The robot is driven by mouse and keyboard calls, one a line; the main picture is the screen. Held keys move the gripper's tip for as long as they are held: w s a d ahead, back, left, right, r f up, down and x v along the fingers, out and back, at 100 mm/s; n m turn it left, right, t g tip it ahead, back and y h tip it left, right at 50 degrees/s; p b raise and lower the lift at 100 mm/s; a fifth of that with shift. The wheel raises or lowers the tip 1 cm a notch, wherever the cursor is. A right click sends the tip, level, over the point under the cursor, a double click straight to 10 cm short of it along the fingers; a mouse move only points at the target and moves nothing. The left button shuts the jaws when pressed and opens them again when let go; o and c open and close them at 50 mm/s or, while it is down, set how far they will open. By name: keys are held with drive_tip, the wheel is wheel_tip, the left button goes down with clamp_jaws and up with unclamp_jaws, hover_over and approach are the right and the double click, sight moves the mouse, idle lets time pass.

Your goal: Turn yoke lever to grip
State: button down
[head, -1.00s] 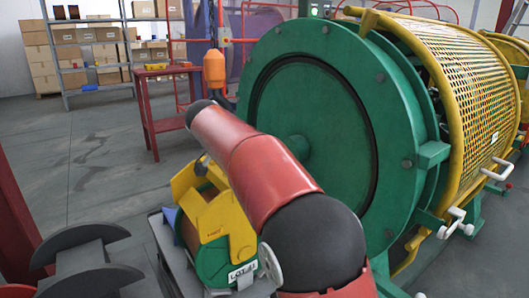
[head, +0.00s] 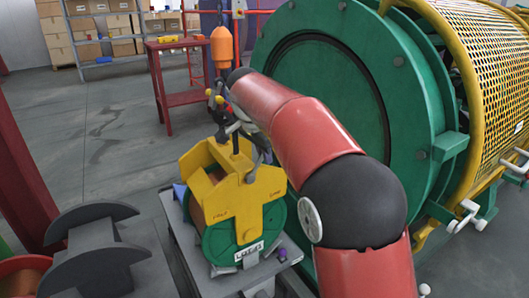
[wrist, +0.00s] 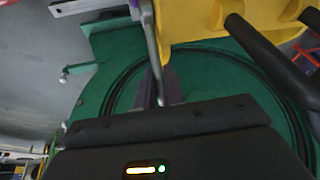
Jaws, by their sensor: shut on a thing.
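The yellow yoke (head: 240,192) sits over a green-flanged bobbin (head: 222,240) with a lot label on its front. In the wrist view the yoke (wrist: 205,18) fills the top edge. A thin grey lever (wrist: 151,40) runs down beside it in that view. My gripper (wrist: 158,92) is shut on this lever, with its small grey fingertips at the rod's lower end. In the head view my gripper (head: 236,128) is just above the yoke, partly hidden by my arm and small against dark parts.
An orange hoist block (head: 221,48) hangs above the yoke. The large green strander disc (head: 325,95) and yellow mesh guard (head: 490,70) stand to the right. A grey cradle (head: 95,245) is at lower left. A red table (head: 172,90) stands behind; open floor lies left.

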drive_tip(key=shift+f, duration=0.1)
drive_tip(key=c, duration=1.5)
unclamp_jaws()
drive_tip(key=p+v, duration=0.1)
drive_tip(key=v, duration=0.6)
drive_tip(key=shift+r, duration=0.35)
